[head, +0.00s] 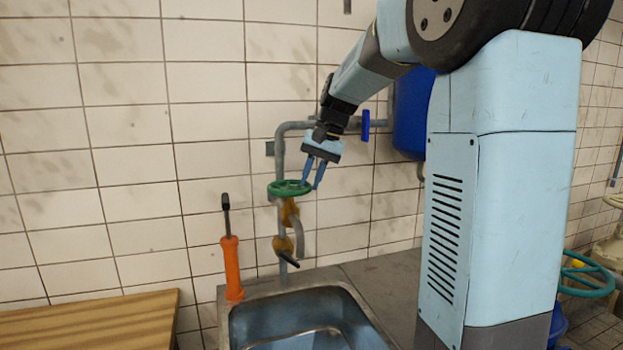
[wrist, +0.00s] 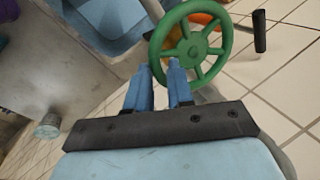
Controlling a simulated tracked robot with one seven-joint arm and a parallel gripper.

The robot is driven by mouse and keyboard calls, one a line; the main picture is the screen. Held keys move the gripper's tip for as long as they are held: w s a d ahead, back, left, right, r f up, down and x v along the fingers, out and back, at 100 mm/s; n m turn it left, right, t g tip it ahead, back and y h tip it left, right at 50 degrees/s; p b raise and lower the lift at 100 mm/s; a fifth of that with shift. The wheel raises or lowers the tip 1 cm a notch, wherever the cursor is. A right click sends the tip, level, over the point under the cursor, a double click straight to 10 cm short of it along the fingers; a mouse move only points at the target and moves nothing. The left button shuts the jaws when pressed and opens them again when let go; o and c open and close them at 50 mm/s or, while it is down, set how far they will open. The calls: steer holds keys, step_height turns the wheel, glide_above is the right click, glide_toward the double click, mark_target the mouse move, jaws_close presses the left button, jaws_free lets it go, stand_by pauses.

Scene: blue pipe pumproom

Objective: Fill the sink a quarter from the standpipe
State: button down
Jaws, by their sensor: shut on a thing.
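The standpipe (head: 281,163) is a grey pipe on the tiled wall behind the sink. It has a green handwheel (head: 290,189) on top of an orange valve body (head: 290,212) and a spout (head: 298,238). My gripper (head: 311,187) is shut on the rim of the green handwheel, which also shows in the wrist view (wrist: 190,45). The sink (head: 300,308) lies below the spout, with its front cut off by the frame. A line across the basin may be a water surface; I cannot tell its level.
A lower orange valve (head: 283,244) with a black lever (head: 290,260) is on the pipe. A blue handwheel (head: 365,125) and blue tank (head: 411,112) are to the right. A wooden bench (head: 95,318) is at left.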

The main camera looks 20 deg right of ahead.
mark_target(301, 190)
steer(key=shift+s+f, duration=0.15)
steer(key=shift+f, duration=0.05)
steer(key=shift+s+a+m+t, duration=0.15)
steer(key=shift+s+m+t, duration=0.3)
steer(key=shift+m, duration=0.75)
steer(key=m, duration=0.1)
steer(key=s+a+m+h, duration=0.1)
steer(key=m, duration=0.1)
steer(key=shift+s+t, duration=0.25)
steer(key=shift+s+a+f+m+t+h, duration=0.15)
steer(key=shift+s+a+m+h, duration=0.3)
steer(key=shift+m, duration=0.85)
steer(key=shift+s+a+r+m+t+h, duration=0.15)
steer(key=shift+a+m+h, duration=0.35)
steer(key=shift+m, duration=0.8)
steer(key=shift+a+f, duration=0.1)
steer(key=shift+a, duration=0.1)
steer(key=c, duration=1.1)
jaws_free()
steer(key=shift+w+r, duration=0.1)
steer(key=shift+r, duration=0.1)
